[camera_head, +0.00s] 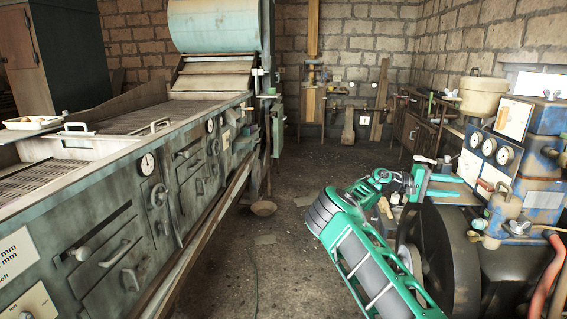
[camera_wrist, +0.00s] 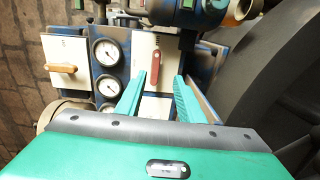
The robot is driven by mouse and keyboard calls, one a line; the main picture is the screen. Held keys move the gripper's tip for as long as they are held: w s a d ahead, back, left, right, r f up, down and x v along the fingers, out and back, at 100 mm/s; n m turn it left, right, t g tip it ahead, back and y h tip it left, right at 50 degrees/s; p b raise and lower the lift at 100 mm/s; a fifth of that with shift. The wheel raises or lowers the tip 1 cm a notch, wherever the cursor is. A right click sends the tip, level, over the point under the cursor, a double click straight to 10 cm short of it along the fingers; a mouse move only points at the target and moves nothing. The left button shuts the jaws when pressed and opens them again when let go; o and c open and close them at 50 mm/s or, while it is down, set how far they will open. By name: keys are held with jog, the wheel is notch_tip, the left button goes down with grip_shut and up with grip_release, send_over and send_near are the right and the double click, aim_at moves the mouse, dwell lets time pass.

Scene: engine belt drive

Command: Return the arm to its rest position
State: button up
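My green arm reaches up from the lower middle of the head view, bent at the elbow, with its end extended to the right. My gripper (camera_head: 455,186) is beside the blue engine panel (camera_head: 487,160) at the right. In the wrist view my gripper (camera_wrist: 160,78) has two green fingers standing apart with nothing held between them. Beyond the fingers is a white plate with a red lever (camera_wrist: 155,62). I cannot tell how far the fingertips are from the panel.
Pressure gauges (camera_wrist: 107,52) sit left of the fingers. A large dark wheel (camera_head: 449,262) stands close by my arm. A long grey-green machine (camera_head: 105,240) lines the left side. The floor (camera_head: 290,225) between them is mostly clear. Red pipes (camera_head: 548,275) are at lower right.

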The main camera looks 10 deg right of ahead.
jog(key=s+a+f+m+t+y, duration=0.15)
jog(key=s+a+y, duration=0.35)
jog(key=s, duration=0.7)
jog(key=s+a+m+y, duration=0.3)
jog(key=s+y, duration=0.5)
jog(key=s, duration=0.5)
jog(key=s+a+t+y, duration=0.1)
jog(key=s+a+y, duration=0.1)
jog(key=s+a, duration=0.7)
jog(key=s+a+n+t+y, duration=0.1)
jog(key=s+a+y, duration=0.1)
jog(key=s+a, duration=0.8)
jog(key=s, duration=0.5)
jog(key=shift+s+t, duration=0.2)
jog(key=shift+t, duration=0.15)
jog(key=shift+w+f, duration=0.25)
jog(key=shift+w, duration=0.35)
